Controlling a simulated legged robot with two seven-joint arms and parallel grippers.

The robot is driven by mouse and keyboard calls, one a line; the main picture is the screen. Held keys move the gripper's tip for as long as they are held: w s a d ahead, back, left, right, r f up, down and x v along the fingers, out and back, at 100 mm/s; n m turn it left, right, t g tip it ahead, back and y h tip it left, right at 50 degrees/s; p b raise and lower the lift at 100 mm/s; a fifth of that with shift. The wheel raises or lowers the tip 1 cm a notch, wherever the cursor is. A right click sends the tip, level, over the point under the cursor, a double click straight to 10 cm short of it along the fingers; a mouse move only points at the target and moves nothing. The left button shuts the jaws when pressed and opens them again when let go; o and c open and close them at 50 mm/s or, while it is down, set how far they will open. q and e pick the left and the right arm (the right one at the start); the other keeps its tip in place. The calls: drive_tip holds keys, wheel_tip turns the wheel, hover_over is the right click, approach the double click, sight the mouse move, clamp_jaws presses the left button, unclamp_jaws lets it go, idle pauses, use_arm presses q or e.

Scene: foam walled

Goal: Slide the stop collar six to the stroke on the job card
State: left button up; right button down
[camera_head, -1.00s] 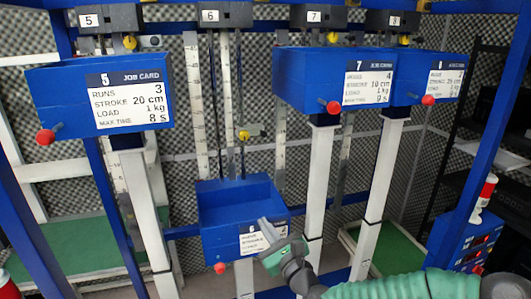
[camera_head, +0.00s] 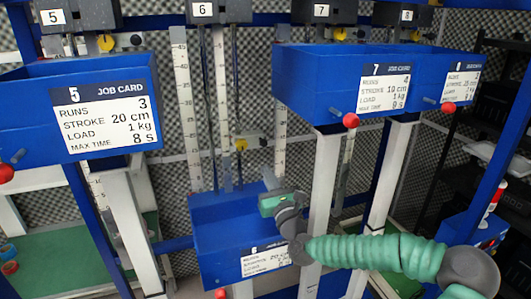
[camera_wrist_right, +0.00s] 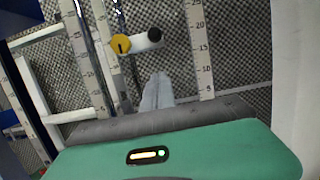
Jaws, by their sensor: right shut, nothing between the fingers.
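Stop collar six, with a yellow knob (camera_head: 240,144), sits on the dark rods under the number 6 plate (camera_head: 203,10). A yellow knob on a pale stub with a black end also shows in the right wrist view (camera_wrist_right: 120,45). Job card six (camera_head: 266,260) is on the front of the low blue bin (camera_head: 213,254); its small print is hard to read and partly covered by my arm. My right gripper (camera_head: 268,204) is over the bin's right part, below the collar. Its fingers (camera_wrist_right: 157,90) are shut, empty and apart from the knob. My left gripper is out of view.
White scales (camera_head: 186,100) stand beside the rods. Blue bins five (camera_head: 30,110) and seven (camera_head: 300,85) flank the gap, with red knobs (camera_head: 351,120) projecting. A white post (camera_head: 322,190) stands close right of my gripper. A foam wall closes the back.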

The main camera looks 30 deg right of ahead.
wheel_tip(320, 180, up, 14)
drive_tip(key=w+d+p, duration=0.1)
drive_tip(key=w+p, duration=0.1)
drive_tip(key=p, duration=0.6)
drive_tip(key=shift+w+d, duration=0.15)
drive_tip(key=shift+w, duration=0.15)
